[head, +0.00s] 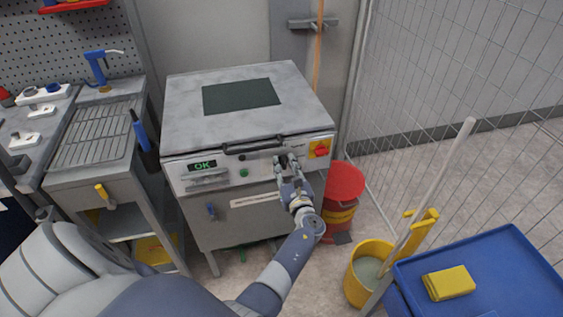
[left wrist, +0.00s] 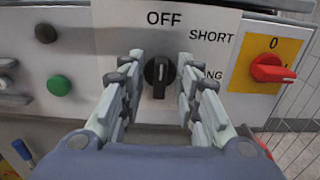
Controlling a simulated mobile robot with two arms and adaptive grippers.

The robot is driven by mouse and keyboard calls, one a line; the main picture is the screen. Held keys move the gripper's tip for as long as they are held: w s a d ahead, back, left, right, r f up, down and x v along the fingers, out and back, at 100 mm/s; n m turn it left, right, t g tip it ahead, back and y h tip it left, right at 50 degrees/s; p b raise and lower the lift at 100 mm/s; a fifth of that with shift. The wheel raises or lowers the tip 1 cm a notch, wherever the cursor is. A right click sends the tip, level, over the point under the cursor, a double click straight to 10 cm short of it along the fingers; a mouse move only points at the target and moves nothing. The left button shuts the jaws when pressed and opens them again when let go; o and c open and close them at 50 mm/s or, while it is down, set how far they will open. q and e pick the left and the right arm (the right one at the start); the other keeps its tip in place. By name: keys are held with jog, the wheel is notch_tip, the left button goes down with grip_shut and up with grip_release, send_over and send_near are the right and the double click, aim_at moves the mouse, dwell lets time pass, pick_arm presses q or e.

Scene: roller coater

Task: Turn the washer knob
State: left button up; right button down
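The washer (head: 240,125) is a grey box machine with a control panel on its front. Its black knob (left wrist: 159,74) stands upright below the label OFF in the left wrist view, with SHORT and a partly hidden label to its right. My left gripper (head: 286,160) is at the panel's right part and mostly covers the knob in the head view. In the left wrist view, the left gripper (left wrist: 158,85) is open, with one finger on each side of the knob and visible gaps to it. My right gripper is not in view.
A red switch (left wrist: 270,68) on a yellow plate is close right of the knob. A green button (left wrist: 59,86) and a display reading OK (head: 202,166) are to the left.

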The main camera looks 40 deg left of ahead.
pick_arm(q)
jog(key=shift+d, duration=0.1)
jog(key=shift+c, duration=0.8)
grip_shut()
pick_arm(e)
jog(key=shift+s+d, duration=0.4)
pick_arm(q)
jog(key=shift+r, duration=0.1)
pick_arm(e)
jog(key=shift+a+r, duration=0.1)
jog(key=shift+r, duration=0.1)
pick_arm(q)
jog(key=m+p, duration=0.2)
jog(key=m, duration=0.2)
jog(key=shift+r+p, duration=0.15)
jog(key=shift+p, duration=0.15)
jog(key=m+p, duration=0.2)
jog(key=m, duration=0.2)
jog(key=m+p, duration=0.2)
jog(key=m, duration=0.3)
jog(key=m+p, duration=0.2)
jog(key=m, duration=0.2)
jog(key=shift+w+f+m, duration=0.2)
jog(key=shift+f+m, duration=0.05)
jog(key=shift+m, duration=0.05)
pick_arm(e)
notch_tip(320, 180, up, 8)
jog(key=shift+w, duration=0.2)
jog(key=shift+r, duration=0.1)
